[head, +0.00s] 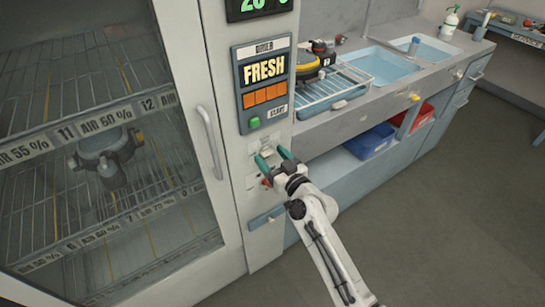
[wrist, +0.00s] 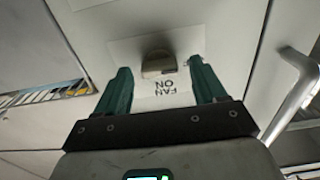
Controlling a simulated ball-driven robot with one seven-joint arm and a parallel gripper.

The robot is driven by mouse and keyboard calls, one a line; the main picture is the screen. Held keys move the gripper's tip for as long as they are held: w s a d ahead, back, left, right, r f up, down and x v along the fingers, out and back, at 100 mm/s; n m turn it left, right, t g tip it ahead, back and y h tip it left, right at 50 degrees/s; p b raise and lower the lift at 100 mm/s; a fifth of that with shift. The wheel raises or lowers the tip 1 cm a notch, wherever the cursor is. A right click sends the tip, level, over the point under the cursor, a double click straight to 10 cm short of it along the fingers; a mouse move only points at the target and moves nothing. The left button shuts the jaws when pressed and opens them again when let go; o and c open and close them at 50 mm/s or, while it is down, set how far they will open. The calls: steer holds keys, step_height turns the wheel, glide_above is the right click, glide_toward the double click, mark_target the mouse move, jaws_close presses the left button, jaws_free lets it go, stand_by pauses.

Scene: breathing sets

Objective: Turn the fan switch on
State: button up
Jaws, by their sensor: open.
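The fan switch (wrist: 158,64) is a small beige-grey knob on a pale plate. A "FAN ON" label (wrist: 167,89), upside down in the wrist view, sits beside it. My gripper (head: 273,157) is at the cabinet panel below the FRESH display in the head view. Its two green fingers are open and empty, one on each side of the switch in the wrist view (wrist: 160,66). I cannot tell whether either finger touches it. In the head view the fingers and wrist cover part of the switch area.
A glass-doored drying cabinet (head: 95,60) with wire racks is on the left, its door handle (head: 209,141) near my gripper. A red knob (head: 266,183) is just below the fingers. A counter with a wire basket (head: 330,92) and blue sinks (head: 375,66) is at right. Floor at right is clear.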

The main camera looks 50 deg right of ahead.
steer(key=shift+c, duration=0.2)
steer(key=c, duration=1)
steer(key=shift+m, duration=0.3)
steer(key=m, duration=0.3)
steer(key=shift+m, duration=0.4)
steer(key=m, duration=0.4)
steer(key=shift+d, duration=0.1)
steer(key=m+p, duration=0.1)
steer(key=m, duration=0.4)
steer(key=m+p, duration=0.1)
steer(key=m, duration=0.3)
steer(key=shift+s+d+f, duration=0.1)
steer(key=shift+f, duration=0.05)
steer(key=shift+m, duration=0.4)
